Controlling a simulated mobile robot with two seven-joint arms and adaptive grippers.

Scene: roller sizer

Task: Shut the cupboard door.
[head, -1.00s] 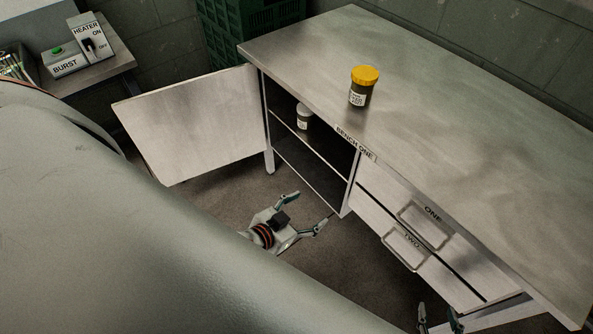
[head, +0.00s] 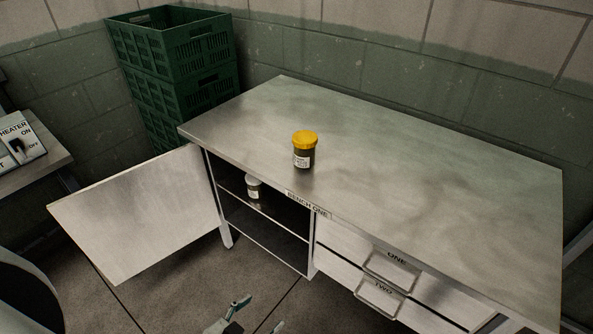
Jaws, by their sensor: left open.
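The cupboard door (head: 140,215) is a pale metal panel, hinged at the left front of the bench and standing wide open to the left. The cupboard (head: 265,240) beside it is open to view, with a shelf inside. My left gripper (head: 260,313) is at the bottom edge of the picture, below and in front of the cupboard opening. Its fingers are spread, with nothing between them, and it is apart from the door. Part of it is cut off by the picture edge. My right gripper is out of the picture.
A yellow-lidded jar (head: 304,150) stands on the bench top (head: 420,170). A white-lidded jar (head: 254,190) stands on the cupboard shelf. Drawers ONE (head: 392,268) and TWO (head: 380,297) are right of the cupboard. Green crates (head: 175,60) are stacked behind; a heater switch (head: 20,142) is at left.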

